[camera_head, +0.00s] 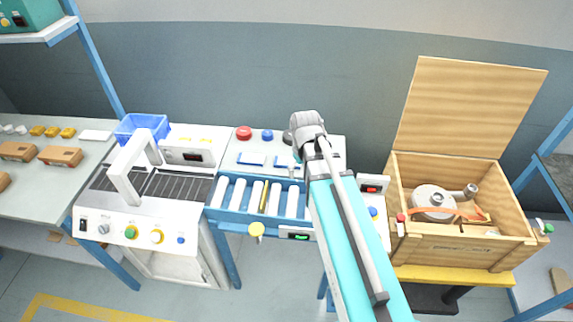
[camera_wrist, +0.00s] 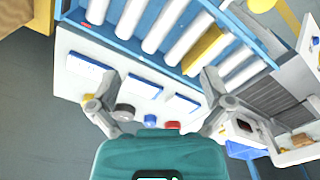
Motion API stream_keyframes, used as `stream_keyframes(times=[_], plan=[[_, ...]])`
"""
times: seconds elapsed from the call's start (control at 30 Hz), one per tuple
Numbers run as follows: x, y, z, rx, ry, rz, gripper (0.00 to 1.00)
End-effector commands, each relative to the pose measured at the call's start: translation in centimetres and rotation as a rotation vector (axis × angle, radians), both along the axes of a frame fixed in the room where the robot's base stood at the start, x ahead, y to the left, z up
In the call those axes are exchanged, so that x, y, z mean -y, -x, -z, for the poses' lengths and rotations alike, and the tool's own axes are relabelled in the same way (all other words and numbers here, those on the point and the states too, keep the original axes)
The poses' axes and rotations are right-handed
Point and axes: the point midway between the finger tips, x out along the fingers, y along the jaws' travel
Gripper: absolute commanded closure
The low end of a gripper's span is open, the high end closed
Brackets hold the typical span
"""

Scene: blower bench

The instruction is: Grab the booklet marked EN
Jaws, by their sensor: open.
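Three flat, pale booklets with blue edges lie in a row on a white panel. In the wrist view they are a left booklet (camera_wrist: 84,68), a middle booklet (camera_wrist: 145,84) and a right booklet (camera_wrist: 181,104). Their markings are too small to read, so I cannot tell which is EN. In the head view two blue-edged booklets (camera_head: 251,159) (camera_head: 282,161) show; my arm partly covers that area. My gripper (camera_wrist: 158,82) is open and empty, its fingers spread above the panel. In the head view my gripper (camera_head: 309,143) is over the panel's right part.
Red (camera_head: 244,132) and blue (camera_head: 267,135) knobs stand behind the booklets. A blue roller rack (camera_head: 213,212) with white rollers and a yellow one lies in front. A handled machine (camera_head: 128,222) stands left; an open wooden crate (camera_head: 455,252) stands right.

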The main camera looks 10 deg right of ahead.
Motion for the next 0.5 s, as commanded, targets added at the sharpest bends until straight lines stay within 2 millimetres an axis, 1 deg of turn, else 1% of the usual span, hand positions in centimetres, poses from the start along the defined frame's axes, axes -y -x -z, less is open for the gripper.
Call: stream_keyframes(times=[0.03, 0.1, 0.17, 0.3, 0.4, 0.5], plan=[[0.1, -2.6, 0.6, 0.000, 0.000, -0.064, 0.00], [0.2, -5.1, 1.1, 0.000, 0.000, -0.167, 0.00], [0.3, -7.3, 1.5, 0.000, 0.000, -0.259, 0.00], [0.6, -12.2, 2.4, 0.000, 0.000, -0.477, 0.00], [0.8, -15.5, 3.0, 0.000, 0.000, -0.625, 0.00], [1.0, -18.2, 3.4, 0.000, -0.001, -0.752, 0.00]])
